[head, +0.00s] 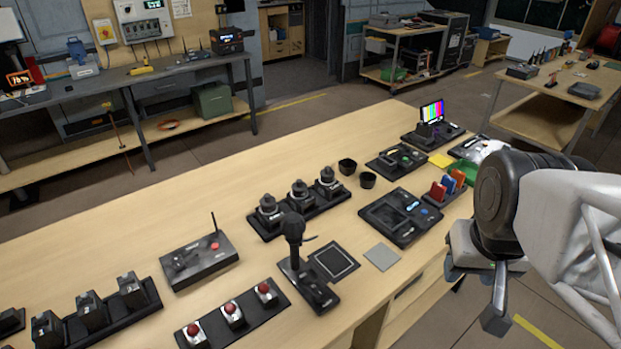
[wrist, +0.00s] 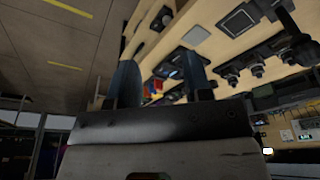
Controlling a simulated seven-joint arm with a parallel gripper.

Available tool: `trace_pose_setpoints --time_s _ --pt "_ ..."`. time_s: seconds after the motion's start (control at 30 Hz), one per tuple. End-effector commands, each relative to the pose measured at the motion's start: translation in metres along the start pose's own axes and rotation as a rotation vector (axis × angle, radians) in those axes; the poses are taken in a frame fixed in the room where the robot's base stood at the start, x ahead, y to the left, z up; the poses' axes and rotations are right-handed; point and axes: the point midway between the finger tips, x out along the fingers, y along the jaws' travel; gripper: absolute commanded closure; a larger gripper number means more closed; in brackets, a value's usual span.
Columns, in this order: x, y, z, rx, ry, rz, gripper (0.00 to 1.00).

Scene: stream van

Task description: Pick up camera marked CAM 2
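Several dark camera-like units stand on the wooden table; no CAM 2 marking is readable in either view. Three rounded black units sit in a row on one black tray (head: 308,222): a left one (head: 268,210), a middle one (head: 299,197) and a right one (head: 328,182). Boxy black units, including one (head: 91,311) and another (head: 131,290), stand on a base at lower left. My gripper (head: 476,296) is beyond the table's right edge, well away from both rows. In the wrist view its two fingers (wrist: 162,85) are apart with nothing held between them.
A black joystick (head: 294,235), a row of red buttons (head: 232,314) and an antenna box (head: 199,262) stand on the table. Two black cups (head: 358,172) are right of the rounded units. Coloured cards (head: 446,188) in a holder stand close to my arm. Bare wood lies at the table's far left.

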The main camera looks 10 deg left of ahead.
Motion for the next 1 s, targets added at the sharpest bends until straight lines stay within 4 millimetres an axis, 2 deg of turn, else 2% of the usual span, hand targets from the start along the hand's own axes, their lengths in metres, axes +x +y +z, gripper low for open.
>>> trace_pose_setpoints --time_s 0.03,0.2,0.3,0.57,0.73,0.87,1.0 --pt "0.000 0.000 0.000 0.000 0.000 0.000 0.46" --pt "0.000 0.000 0.000 0.000 0.000 0.000 0.20" --pt "0.000 0.000 0.000 0.000 0.000 0.000 0.08" --pt "0.000 0.000 0.000 0.001 0.000 -0.002 0.08" --pt "0.003 -0.007 -0.005 0.028 -0.002 -0.032 0.08" --pt "0.007 -0.021 -0.015 0.086 -0.008 -0.094 0.08" --pt "0.015 -0.045 -0.032 0.190 -0.020 -0.198 0.08"
